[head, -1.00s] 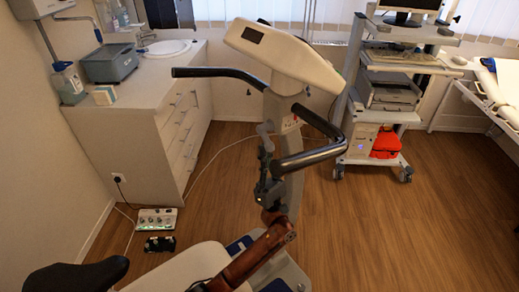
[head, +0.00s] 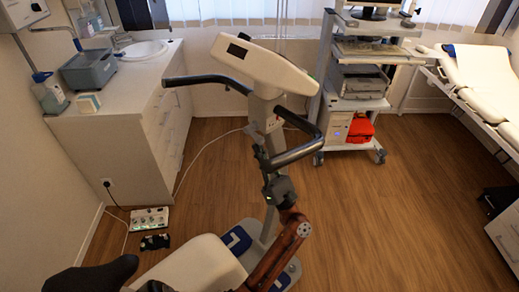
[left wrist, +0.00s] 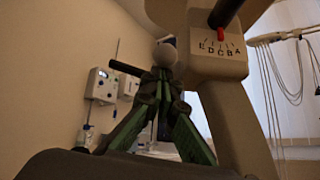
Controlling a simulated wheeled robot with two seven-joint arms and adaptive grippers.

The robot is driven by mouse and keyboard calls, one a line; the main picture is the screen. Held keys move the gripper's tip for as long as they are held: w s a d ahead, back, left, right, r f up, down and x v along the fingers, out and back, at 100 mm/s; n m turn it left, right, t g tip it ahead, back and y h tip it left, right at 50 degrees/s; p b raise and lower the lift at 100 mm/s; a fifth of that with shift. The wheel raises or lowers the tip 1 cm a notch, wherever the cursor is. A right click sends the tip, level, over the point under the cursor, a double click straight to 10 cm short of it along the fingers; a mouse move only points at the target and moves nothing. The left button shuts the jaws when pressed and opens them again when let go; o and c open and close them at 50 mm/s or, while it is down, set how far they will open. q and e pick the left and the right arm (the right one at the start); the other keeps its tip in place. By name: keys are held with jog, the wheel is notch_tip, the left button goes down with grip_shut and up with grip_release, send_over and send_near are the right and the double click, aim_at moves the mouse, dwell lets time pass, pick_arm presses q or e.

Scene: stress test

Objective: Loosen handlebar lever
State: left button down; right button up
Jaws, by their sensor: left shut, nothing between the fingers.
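The exercise bike's handlebar (head: 297,152) is a black bent bar below the pale console (head: 265,65).
A control box (head: 149,219) lies on the floor. The floor at right is mostly clear.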

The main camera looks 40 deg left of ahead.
pick_arm(q)
jog(key=shift+d+r, duration=0.35)
jog(key=shift+r, duration=0.15)
pick_arm(e)
jog(key=shift+w+r, duration=0.1)
jog(key=shift+r, duration=0.15)
pick_arm(q)
jog(key=shift+r, duration=0.15)
